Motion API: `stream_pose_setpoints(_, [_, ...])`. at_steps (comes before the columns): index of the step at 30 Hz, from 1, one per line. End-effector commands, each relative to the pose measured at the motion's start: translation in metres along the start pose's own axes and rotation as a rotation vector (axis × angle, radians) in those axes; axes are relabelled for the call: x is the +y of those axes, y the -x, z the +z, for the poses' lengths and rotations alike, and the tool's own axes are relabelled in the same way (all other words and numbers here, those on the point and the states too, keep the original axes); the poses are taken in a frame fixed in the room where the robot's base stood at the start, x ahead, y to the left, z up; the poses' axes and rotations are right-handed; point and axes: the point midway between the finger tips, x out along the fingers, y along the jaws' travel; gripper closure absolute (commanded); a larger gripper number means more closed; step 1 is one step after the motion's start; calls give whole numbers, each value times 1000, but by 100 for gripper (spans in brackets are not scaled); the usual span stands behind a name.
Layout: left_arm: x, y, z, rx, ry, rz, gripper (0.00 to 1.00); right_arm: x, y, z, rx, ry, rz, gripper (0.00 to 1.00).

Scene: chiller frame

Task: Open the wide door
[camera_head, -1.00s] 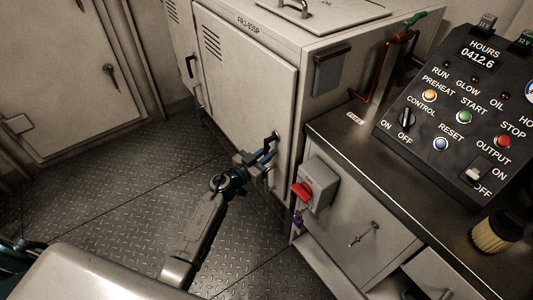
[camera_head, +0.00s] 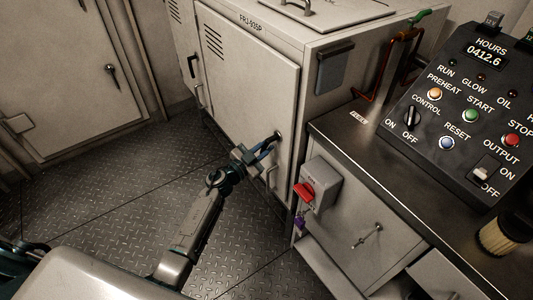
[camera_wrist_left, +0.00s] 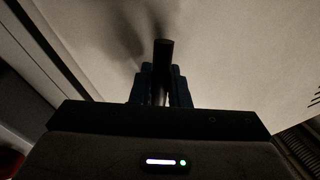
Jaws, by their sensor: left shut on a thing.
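The wide door (camera_head: 246,88) is the pale front panel of the cabinet marked FRJ-935P, with louvre slots at its upper left. It looks closed, lying flush in its frame. Its dark lever handle (camera_head: 276,138) sits near the right edge. My left gripper (camera_head: 266,148) is shut on this handle, its blue fingers either side of it. In the left wrist view the dark handle bar (camera_wrist_left: 163,60) stands between the fingertips (camera_wrist_left: 160,85), in front of the pale door face. My right gripper is not in view.
A grey bench (camera_head: 350,140) with a control panel (camera_head: 470,105) stands right of the cabinet. A box with a red switch (camera_head: 304,190) juts out close to the door's right side. The tread-plate floor (camera_head: 95,195) before the door is clear on the left.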

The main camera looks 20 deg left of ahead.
Motion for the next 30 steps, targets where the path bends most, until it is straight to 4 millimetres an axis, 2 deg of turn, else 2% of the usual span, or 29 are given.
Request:
stream_pose_setpoints(15, [-27,-5,-5,96,-482,1,100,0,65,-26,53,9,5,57])
stream_pose_setpoints(30, [-46,-9,-23,179,-905,3,100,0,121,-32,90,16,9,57])
